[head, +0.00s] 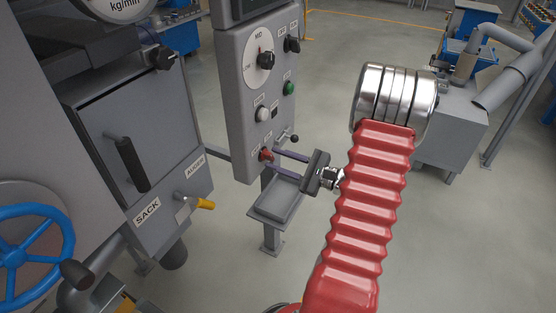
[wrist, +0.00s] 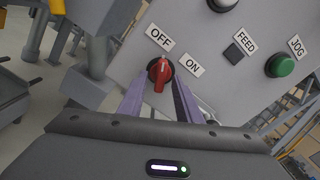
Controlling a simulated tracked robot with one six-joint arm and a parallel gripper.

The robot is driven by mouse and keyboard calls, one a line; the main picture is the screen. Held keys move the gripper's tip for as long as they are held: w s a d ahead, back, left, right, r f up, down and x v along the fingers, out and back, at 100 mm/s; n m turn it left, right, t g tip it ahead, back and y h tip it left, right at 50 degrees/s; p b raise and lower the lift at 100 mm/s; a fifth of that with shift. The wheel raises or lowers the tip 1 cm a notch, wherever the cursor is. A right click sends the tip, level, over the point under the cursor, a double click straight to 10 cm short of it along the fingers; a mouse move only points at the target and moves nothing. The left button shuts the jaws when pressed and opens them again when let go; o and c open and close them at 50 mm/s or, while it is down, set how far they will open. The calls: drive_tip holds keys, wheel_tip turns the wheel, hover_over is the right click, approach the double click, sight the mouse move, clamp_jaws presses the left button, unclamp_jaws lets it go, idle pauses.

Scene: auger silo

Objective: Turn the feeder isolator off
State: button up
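The feeder isolator is a red rotary knob (wrist: 160,72) on the grey control panel, between an OFF label (wrist: 160,38) and an ON label (wrist: 192,65). Its grip lies roughly up and down in the wrist view, and I cannot tell for certain which label it is set to. In the head view the red knob (head: 265,155) is low on the panel. My gripper (wrist: 163,85) is open, with its purple fingers reaching to either side of the knob. A gap shows beside the knob, and contact is not clear. My gripper (head: 280,160) also faces the panel in the head view.
The control panel (head: 232,100) also carries a FEED lamp, a green JOG button (wrist: 281,65) and a large dial (head: 265,60). A small lever with a black ball (head: 294,138) sticks out near my fingers. A grey pedestal (head: 277,198) stands below.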

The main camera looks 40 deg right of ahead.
drive_tip(key=v, duration=1.3)
drive_tip(key=shift+s, duration=0.3)
drive_tip(key=s+a+f+n+g+y, duration=0.1)
drive_tip(key=s+a+f+n+g, duration=0.15)
drive_tip(key=a+n+g, duration=0.4)
drive_tip(key=s+a+f+n+g, duration=0.2)
drive_tip(key=s+a+n+g, duration=0.1)
drive_tip(key=a+g, duration=0.55)
drive_tip(key=w+a+r+n+t+h, duration=0.1)
drive_tip(key=a+r+n+h, duration=0.2)
drive_tip(key=a+r+n, duration=0.5)
drive_tip(key=w+a+r+n+t+h, duration=0.2)
drive_tip(key=a+r+n+h, duration=0.2)
drive_tip(key=a+r+n, duration=0.4)
drive_tip(key=a+r, duration=0.2)
drive_tip(key=a, duration=0.3)
drive_tip(key=shift+t, duration=0.3)
